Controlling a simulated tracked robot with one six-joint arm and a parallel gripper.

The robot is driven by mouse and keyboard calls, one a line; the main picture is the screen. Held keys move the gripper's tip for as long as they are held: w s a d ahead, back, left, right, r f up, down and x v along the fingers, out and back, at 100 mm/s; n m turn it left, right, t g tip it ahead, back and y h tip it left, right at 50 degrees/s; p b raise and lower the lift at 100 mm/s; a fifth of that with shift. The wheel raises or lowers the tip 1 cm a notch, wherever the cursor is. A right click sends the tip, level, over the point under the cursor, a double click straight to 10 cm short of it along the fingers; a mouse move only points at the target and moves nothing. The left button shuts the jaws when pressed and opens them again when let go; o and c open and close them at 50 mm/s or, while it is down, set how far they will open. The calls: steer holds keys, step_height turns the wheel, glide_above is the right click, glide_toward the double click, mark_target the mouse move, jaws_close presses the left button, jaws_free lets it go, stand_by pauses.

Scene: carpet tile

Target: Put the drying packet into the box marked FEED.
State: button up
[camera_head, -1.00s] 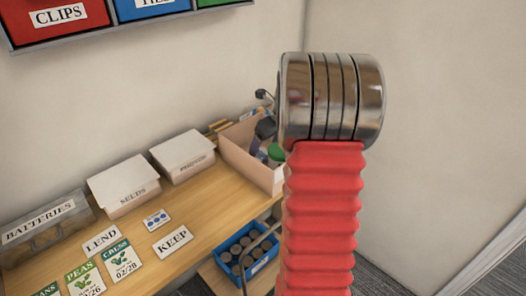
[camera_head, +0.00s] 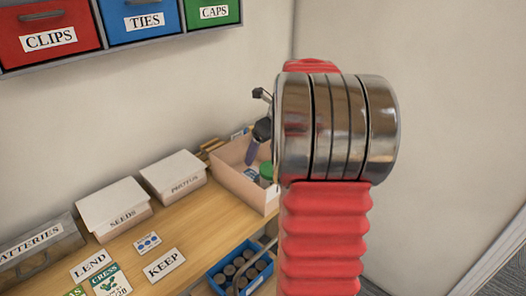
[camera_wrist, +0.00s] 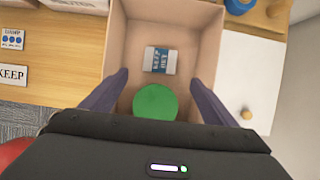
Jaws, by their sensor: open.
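A small white and blue packet marked KEEP DRY (camera_wrist: 160,60) lies on the floor of an open cardboard box (camera_wrist: 196,20), seen in the wrist view. A green round thing (camera_wrist: 156,102) is in the same box, nearer my gripper. My gripper (camera_wrist: 159,77) is open and empty, its two dark fingers over the box on either side of the green thing. In the head view, the open box (camera_head: 236,183) stands at the table's far right end, and my arm hides part of it and most of my gripper (camera_head: 262,112). I see no box marked FEED.
Lidded white boxes marked SEEDS (camera_head: 122,217) and PHOTOS (camera_head: 185,186) stand along the wall. A grey BATTERIES case (camera_head: 38,255) is at the left. LEND (camera_head: 90,266) and KEEP (camera_head: 165,265) cards lie on the table. Wall drawers CLIPS (camera_head: 50,38), TIES and CAPS hang above. A blue crate (camera_head: 225,288) is below.

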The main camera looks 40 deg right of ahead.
steer(key=shift+a, duration=0.1)
steer(key=s+a+r+n, duration=0.2)
steer(key=a+r+n, duration=0.1)
steer(key=a+n, duration=0.75)
steer(key=s+a+r+n, duration=0.3)
steer(key=a+n, duration=0.4)
steer(key=a, duration=0.6)
steer(key=s+a+f+n+t, duration=0.1)
steer(key=s+a+f+n, duration=0.2)
steer(key=s+a+n, duration=1)
steer(key=n, duration=0.5)
steer(key=shift+a, duration=0.2)
steer(key=shift+c, duration=0.2)
